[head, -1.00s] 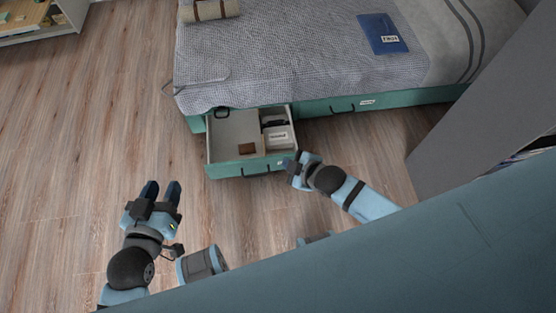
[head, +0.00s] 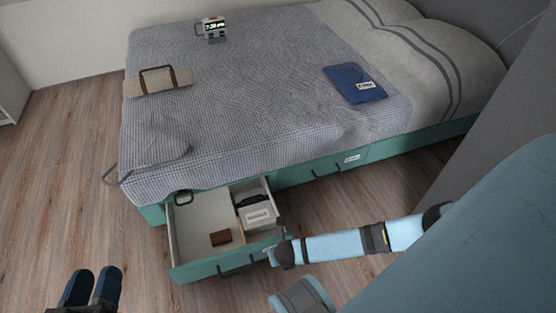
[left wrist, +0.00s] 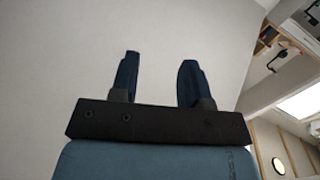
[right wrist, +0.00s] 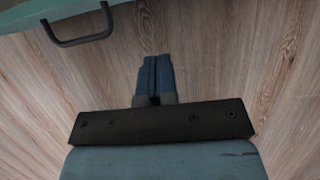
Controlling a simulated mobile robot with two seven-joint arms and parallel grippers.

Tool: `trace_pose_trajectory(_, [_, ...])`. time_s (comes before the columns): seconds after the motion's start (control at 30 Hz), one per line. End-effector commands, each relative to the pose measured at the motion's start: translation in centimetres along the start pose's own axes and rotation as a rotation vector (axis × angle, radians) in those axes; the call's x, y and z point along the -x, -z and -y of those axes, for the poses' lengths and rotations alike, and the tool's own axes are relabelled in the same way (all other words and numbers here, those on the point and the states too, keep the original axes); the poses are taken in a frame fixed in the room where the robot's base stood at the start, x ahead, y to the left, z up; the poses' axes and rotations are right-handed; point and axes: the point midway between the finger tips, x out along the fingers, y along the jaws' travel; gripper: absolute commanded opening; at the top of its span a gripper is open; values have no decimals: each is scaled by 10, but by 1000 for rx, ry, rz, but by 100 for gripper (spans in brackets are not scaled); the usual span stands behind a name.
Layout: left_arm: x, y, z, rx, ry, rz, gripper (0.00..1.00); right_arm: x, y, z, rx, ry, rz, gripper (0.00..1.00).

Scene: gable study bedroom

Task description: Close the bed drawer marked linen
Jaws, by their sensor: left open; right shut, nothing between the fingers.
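A green-fronted bed drawer (head: 216,265) is pulled out from under the bed at its near left corner. It has a dark handle (head: 240,266). I cannot read a marking on its front. Another green drawer front (head: 318,171) to the right sits flush, with a white label (head: 352,158) too small to read. My right arm reaches to the open drawer's right front corner; its fingers are hidden in the head view. In the right wrist view my right gripper (right wrist: 155,62) is shut and empty, apart from a dark handle (right wrist: 82,40) on a green front. My left gripper (head: 93,275) is open and empty, left of the drawer.
The open drawer holds a brown block (head: 221,238) and a labelled pale box (head: 257,215). The grey blanket (head: 230,110) hangs over the bed edge. A blue folder (head: 355,84) lies on the bed. Wooden floor (head: 75,160) is clear left of the drawer.

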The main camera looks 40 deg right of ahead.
Motion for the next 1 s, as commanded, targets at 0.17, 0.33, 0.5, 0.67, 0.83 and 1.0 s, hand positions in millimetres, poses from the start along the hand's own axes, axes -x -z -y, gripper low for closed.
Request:
trace_pose_trajectory(0.17, [-4,-28,10,-52,-10,44,43,-48,2,-1,-4,0,0,0])
trace_pose_trajectory(0.33, [-10,-23,20,-176,-11,-21,43,-79,-1,-1,-5,-1,2,0])
trace_pose_trajectory(0.5, [-13,-18,26,-253,-9,-65,43,-84,-26,0,-5,-2,2,0])
trace_pose_trajectory(0.67, [-14,-14,28,-290,-8,-85,43,-85,-36,0,-4,-2,2,0])
trace_pose_trajectory(0.83, [-14,-12,28,-297,-8,-88,43,-84,-38,0,-4,-2,1,0])
trace_pose_trajectory(1.0, [-14,-12,28,-296,-8,-88,43,-84,-38,0,-4,-2,1,0])
